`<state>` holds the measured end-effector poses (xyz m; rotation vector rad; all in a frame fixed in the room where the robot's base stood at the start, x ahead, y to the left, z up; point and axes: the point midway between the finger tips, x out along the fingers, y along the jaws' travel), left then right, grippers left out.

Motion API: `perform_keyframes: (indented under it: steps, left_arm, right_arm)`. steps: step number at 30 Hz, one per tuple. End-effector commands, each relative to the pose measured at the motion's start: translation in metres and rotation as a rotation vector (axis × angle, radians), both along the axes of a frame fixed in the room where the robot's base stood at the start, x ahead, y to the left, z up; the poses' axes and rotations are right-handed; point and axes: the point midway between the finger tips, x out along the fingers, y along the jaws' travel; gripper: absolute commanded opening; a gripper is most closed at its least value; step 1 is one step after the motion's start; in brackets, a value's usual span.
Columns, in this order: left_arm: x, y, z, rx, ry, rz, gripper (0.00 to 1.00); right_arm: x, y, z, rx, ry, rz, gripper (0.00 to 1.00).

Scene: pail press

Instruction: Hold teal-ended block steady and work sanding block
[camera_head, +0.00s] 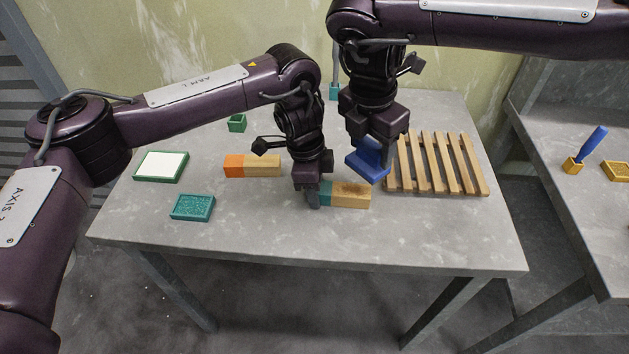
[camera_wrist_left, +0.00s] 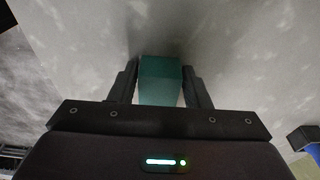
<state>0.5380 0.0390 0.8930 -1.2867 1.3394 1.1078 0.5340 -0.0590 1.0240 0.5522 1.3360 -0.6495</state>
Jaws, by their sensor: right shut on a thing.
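The teal-ended block lies on the grey table, with its teal end (camera_head: 325,193) at left and its wooden part (camera_head: 352,198) at right. The wood's top has a darker, rough-looking patch. My left gripper (camera_head: 312,195) is down at the teal end, with a finger on each side of it. The left wrist view shows the teal end (camera_wrist_left: 160,80) between the fingers, very close to both; whether they press on it is unclear. My right gripper (camera_head: 378,150) is shut on the blue sanding block (camera_head: 368,163), held tilted above and behind the wooden part.
A slatted wooden rack (camera_head: 436,165) lies right of the sanding block. An orange-ended block (camera_head: 262,166), a teal tray (camera_head: 192,208), a green-framed white pad (camera_head: 161,166) and a small green box (camera_head: 237,123) stand left. A side table (camera_head: 590,215) is at right. The table front is clear.

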Motion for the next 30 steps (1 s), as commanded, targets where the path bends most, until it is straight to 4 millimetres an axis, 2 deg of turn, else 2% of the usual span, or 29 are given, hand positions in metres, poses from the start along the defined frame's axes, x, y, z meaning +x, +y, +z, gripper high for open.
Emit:
perform_keyframes:
  steps: [1, 4, 5, 6, 14, 30]
  left_arm:
    - [0.0, 0.0, 0.0004, 0.0, 0.0, 0.0, 0.36]
    - [0.0, -0.0001, 0.0005, 0.0, 0.0, 0.0, 0.25]
    - [0.0, -0.0001, 0.0005, 0.0, 0.0, 0.0, 0.25]
    - [0.0001, -0.0002, 0.0008, -0.001, 0.0, -0.001, 0.34]
    - [0.0002, -0.0002, 0.001, -0.001, 0.0, -0.001, 0.0]
    - [-0.0001, 0.0, -0.0003, 0.0, 0.001, 0.0, 0.0]
  right_arm:
    - [0.0001, 0.0, 0.0002, 0.0, 0.0, 0.0, 0.39]
    - [0.0001, 0.0, 0.0002, 0.0, 0.0, 0.0, 0.39]
    - [0.0001, 0.0, 0.0002, 0.0, 0.0, 0.0, 0.39]
    - [0.0001, 0.0, 0.0002, 0.0, 0.0, 0.0, 0.39]
    - [0.0001, 0.0, 0.0002, 0.0, 0.0, 0.0, 0.39]
    - [0.0001, 0.0, 0.0001, 0.0, 0.0, 0.0, 0.39]
